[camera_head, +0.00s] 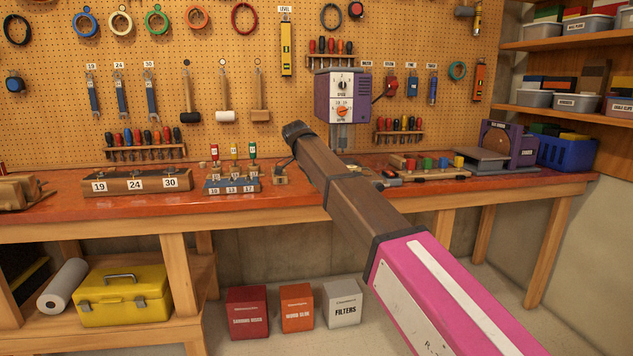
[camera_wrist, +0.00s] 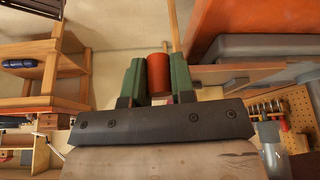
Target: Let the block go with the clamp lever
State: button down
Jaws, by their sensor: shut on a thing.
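My gripper (camera_wrist: 158,80) has green fingers on both sides of a red-orange cylinder (camera_wrist: 158,70) in the wrist view, shut on it. The cylinder looks like a handle or knob; whether it is the clamp lever's grip I cannot tell. In the head view my dark brown arm covers the middle of the bench and hides the gripper's fingers. A small tan piece (camera_head: 280,177) shows just left of the arm on the bench. No clamped block can be made out for certain in either view.
The red-topped workbench (camera_head: 140,204) carries a wooden block marked 19, 24, 30 (camera_head: 135,181), a blue numbered rack (camera_head: 232,186) and a purple-and-grey machine (camera_head: 505,146). A purple control box (camera_head: 342,97) is behind my arm. Three boxes and a yellow toolbox (camera_head: 122,297) are below.

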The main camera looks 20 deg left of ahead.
dwell(0.4)
jog(key=c, duration=1)
grip_release()
jog(key=shift+o, duration=0.2)
jog(key=shift+r, duration=0.1)
jog(key=v, duration=1)
jog(key=shift+r, duration=0.35)
jog(key=shift+s+a, duration=0.15)
jog(key=shift+s, duration=0.05)
